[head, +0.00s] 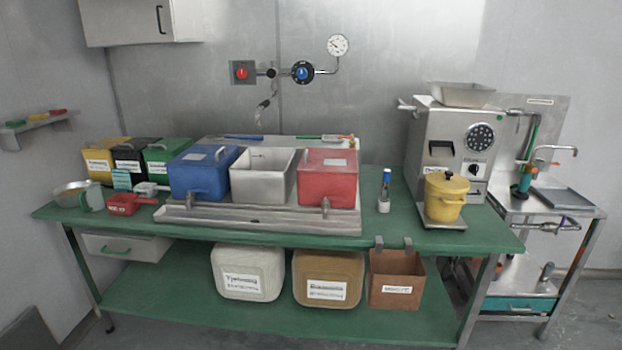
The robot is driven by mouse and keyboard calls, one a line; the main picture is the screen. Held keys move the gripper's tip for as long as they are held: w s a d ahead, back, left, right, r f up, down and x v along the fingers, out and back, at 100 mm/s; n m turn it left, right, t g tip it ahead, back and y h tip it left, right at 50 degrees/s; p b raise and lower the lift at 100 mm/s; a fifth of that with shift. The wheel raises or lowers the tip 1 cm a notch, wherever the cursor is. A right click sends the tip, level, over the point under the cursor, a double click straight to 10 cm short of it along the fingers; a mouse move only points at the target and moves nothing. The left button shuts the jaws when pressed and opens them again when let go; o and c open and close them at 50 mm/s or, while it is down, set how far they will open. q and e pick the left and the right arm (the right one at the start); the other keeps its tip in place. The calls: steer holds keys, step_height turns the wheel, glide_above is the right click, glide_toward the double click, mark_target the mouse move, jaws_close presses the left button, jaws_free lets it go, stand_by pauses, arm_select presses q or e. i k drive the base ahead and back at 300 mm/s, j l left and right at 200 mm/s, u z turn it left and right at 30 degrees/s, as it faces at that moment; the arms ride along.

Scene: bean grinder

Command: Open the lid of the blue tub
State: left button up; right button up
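The blue tub (197,180) stands at the left end of the grey metal rack on the green table. Its blue lid (206,154) lies flat on top and is shut, with a small handle and a pale label on it. The tub's inside is hidden. Neither of my grippers shows in the head view.
An open white tub (262,186) and a red lidded tub (328,186) stand right of the blue one. Yellow, black and green boxes (162,150) stand close on its left.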

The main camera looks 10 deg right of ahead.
mark_target(198, 156)
steer(key=i+j, duration=1.05)
steer(key=j, duration=0.25)
steer(key=i+j, duration=0.55)
steer(key=j+z, duration=0.05)
steer(key=j, duration=0.05)
